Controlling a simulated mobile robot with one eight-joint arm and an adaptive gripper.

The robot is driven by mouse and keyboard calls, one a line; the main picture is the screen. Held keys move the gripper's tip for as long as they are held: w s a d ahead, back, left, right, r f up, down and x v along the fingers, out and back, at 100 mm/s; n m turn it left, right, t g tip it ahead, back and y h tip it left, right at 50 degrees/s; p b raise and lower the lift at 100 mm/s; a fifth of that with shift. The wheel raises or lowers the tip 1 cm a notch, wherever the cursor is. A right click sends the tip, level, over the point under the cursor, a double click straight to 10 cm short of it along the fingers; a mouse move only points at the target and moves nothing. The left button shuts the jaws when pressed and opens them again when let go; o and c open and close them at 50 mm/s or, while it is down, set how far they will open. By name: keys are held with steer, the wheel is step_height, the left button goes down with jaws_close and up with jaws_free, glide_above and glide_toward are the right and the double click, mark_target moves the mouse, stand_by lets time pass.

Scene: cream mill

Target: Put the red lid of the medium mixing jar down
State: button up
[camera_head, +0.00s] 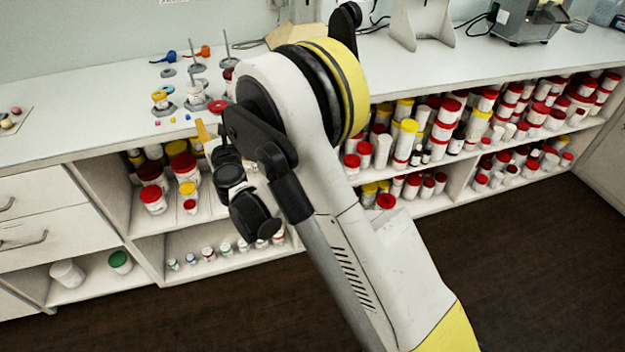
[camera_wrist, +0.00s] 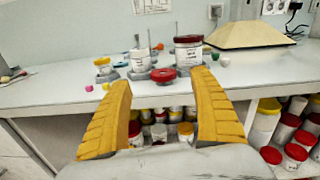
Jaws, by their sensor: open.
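A round red lid (camera_wrist: 163,75) lies flat on the counter near its front edge, in the wrist view between my fingers; in the head view it is the red disc (camera_head: 217,106) on the worktop. Behind it stands a white jar (camera_wrist: 140,61) with no lid visible, which also shows in the head view (camera_head: 196,92); it looks like the medium mixing jar. My gripper (camera_wrist: 162,79) is open, its yellow fingers on either side of the lid in the picture, with nothing held. In the head view only one yellow finger (camera_head: 203,132) shows clearly; my arm hides the rest.
A larger jar with a dark red top (camera_wrist: 188,53) stands right of the white jar. A smaller vessel (camera_wrist: 104,68) stands left, with small coloured cubes in front. Shelves below the counter (camera_head: 75,132) hold many lidded jars. The counter's left part is mostly clear.

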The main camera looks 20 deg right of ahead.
steer(key=s+r+n+y, duration=0.4)
steer(key=r+n, duration=0.7)
steer(key=r, duration=0.1)
steer(key=s+d+r+n+g+y, duration=0.2)
steer(key=s+r+n+g, duration=0.15)
steer(key=s+n, duration=0.7)
steer(key=s+d+f+n+g+h, duration=0.2)
steer(key=s+d+f+n, duration=0.2)
steer(key=s, duration=0.4)
steer(key=s+d+f+n+g+h, duration=0.1)
steer(key=s+d+f+n+g, duration=0.2)
steer(key=s, duration=0.6)
steer(key=s+d+f+n+g+h, duration=0.2)
steer(key=s+d+f+n, duration=0.3)
steer(key=s+d, duration=0.3)
steer(key=shift+s+d+n+g+h, duration=0.35)
steer(key=shift+s+n, duration=0.2)
steer(key=shift+n, duration=0.3)
